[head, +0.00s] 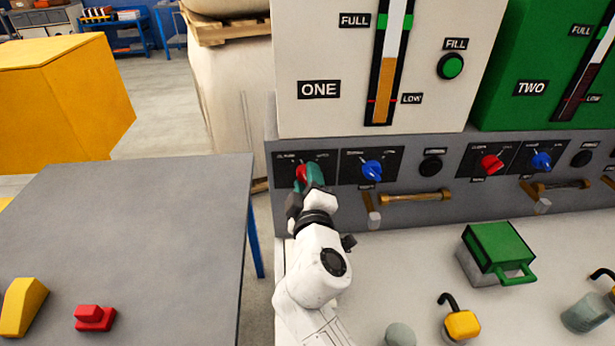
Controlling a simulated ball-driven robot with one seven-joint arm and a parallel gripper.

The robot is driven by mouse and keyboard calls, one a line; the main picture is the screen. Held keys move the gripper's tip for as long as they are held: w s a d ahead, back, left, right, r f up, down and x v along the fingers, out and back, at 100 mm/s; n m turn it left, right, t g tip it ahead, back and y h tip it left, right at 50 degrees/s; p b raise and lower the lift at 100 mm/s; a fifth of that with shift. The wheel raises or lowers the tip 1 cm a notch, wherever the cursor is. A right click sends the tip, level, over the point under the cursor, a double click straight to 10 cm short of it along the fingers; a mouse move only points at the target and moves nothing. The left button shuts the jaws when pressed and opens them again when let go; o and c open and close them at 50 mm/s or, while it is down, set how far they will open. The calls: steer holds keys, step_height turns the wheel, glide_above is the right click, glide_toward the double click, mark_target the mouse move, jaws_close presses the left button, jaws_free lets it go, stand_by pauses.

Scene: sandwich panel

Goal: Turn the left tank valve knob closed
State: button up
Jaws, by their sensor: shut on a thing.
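The panel (330,194) runs along the front of the tanks. The left tank, marked ONE (300,110), is white and stands above it. Under that tank, at the panel's left end, is a red valve knob (301,173), partly hidden by my gripper (308,178). My gripper is shut on this red knob, with its teal fingers around it. The knob's pointer and most of its label are covered, so its setting cannot be read. A blue knob (372,170) sits just to the right on the same panel.
A green tank marked TWO (531,88) has its own red knob (491,164) and blue knob (541,161). Brass handles (415,196) stick out below. A grey table (140,220) stands left.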

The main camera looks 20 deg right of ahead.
steer(key=n+p, duration=0.2)
steer(key=n, duration=0.3)
steer(key=shift+n, duration=0.4)
steer(key=shift+a, duration=0.1)
stand_by(0.3)
steer(key=o, duration=1)
steer(key=shift+o, duration=0.2)
steer(key=v, duration=1)
steer(key=shift+s+b, duration=0.35)
steer(key=shift+s, duration=0.05)
steer(key=shift+a, duration=0.15)
